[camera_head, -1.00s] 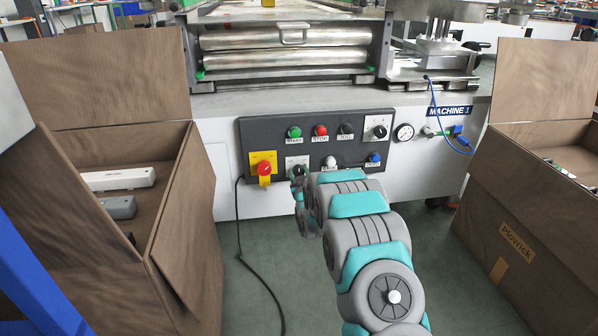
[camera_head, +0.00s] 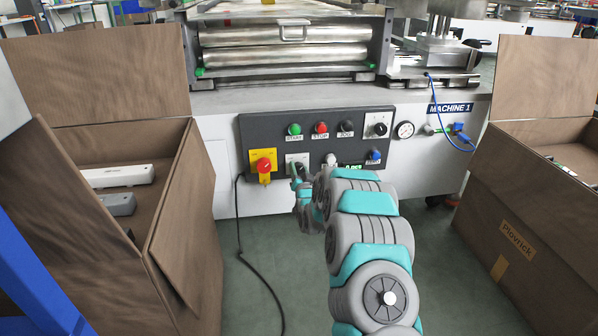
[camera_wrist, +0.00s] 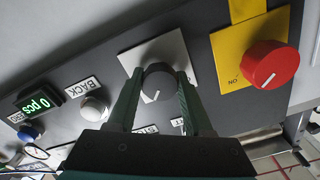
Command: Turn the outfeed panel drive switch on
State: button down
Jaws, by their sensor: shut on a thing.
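A black rotary switch (camera_wrist: 157,76) on a white square plate (camera_wrist: 150,48) sits between the two fingers of my gripper (camera_wrist: 160,86) in the wrist view. The fingers are shut on the knob's sides. A short white mark on the knob points toward the bottom of the wrist picture. In the head view my gripper (camera_head: 299,176) is at the lower middle of the dark control panel (camera_head: 262,128) and partly hides the switch and its plate (camera_head: 298,158). The label near the switch is partly hidden by the fingers and unreadable.
A red knob (camera_wrist: 270,64) on a yellow plate is beside the switch. Green (camera_head: 294,130), red (camera_head: 321,128) and black (camera_head: 347,128) buttons are above. A white button (camera_wrist: 94,108) and green counter (camera_wrist: 38,104) are nearby. Open cardboard boxes (camera_head: 187,215) (camera_head: 520,215) flank the floor space.

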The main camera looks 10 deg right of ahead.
jog(key=shift+m, duration=0.3)
jog(key=shift+c, duration=1.5)
grip_release()
jog(key=shift+s, duration=0.1)
jog(key=s, duration=0.7)
jog(key=shift+s+p, duration=0.35)
